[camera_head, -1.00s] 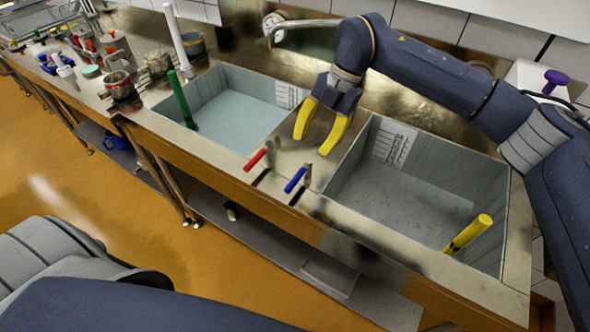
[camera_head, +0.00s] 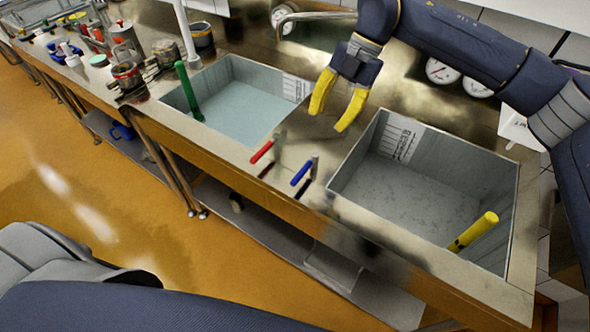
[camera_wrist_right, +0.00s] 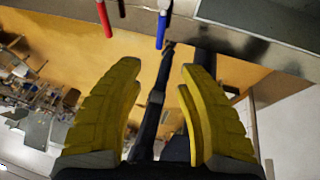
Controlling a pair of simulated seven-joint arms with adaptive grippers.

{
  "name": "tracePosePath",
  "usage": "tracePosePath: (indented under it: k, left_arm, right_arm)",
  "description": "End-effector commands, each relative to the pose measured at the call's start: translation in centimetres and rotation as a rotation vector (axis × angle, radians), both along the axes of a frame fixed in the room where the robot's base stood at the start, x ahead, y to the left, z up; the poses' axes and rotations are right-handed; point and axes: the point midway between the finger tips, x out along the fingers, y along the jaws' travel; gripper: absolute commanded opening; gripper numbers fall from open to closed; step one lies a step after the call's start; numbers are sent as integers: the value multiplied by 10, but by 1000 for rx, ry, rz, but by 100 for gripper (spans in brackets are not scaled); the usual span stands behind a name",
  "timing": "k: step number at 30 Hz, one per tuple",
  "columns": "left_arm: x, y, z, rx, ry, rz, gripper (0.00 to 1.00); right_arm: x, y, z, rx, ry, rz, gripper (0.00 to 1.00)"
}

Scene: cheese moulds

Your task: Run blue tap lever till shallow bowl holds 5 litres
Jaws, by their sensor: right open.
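The blue tap lever (camera_head: 303,172) stands on the steel strip between two sunken basins, beside the red lever (camera_head: 263,151). My right gripper (camera_head: 328,121) is open and empty, behind and above the levers, touching neither. In the right wrist view, the blue lever (camera_wrist_right: 161,30) shows beyond the open yellow fingers (camera_wrist_right: 160,68). The left basin (camera_head: 211,132) has a pale bluish floor or water. The right basin (camera_head: 350,187) has a grey floor; I cannot tell its water depth. I cannot tell which basin is the shallow bowl. My left gripper is out of view.
A green standpipe (camera_head: 188,90) is in the left basin, a yellow one (camera_head: 473,231) in the right. Marked scales (camera_head: 397,138) are on the basin walls. A metal spout (camera_head: 310,16) and dial gauges (camera_head: 442,71) are behind. Pots (camera_head: 127,74) crowd the counter's left.

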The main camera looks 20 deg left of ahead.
Motion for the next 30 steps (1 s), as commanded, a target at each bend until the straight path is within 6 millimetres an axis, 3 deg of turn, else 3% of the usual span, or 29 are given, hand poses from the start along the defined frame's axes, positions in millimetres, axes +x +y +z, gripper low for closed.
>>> tracePosePath:
  k: [11, 21, 30]
  left_arm:
    - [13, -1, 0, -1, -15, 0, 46]
    - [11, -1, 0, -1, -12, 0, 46]
    - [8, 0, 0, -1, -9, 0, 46]
  right_arm:
    - [-21, 18, -57, 1, 2, 4, 38]
    - [-41, 34, -111, 0, 2, 3, 38]
    - [-51, 43, -142, 1, 0, 2, 38]
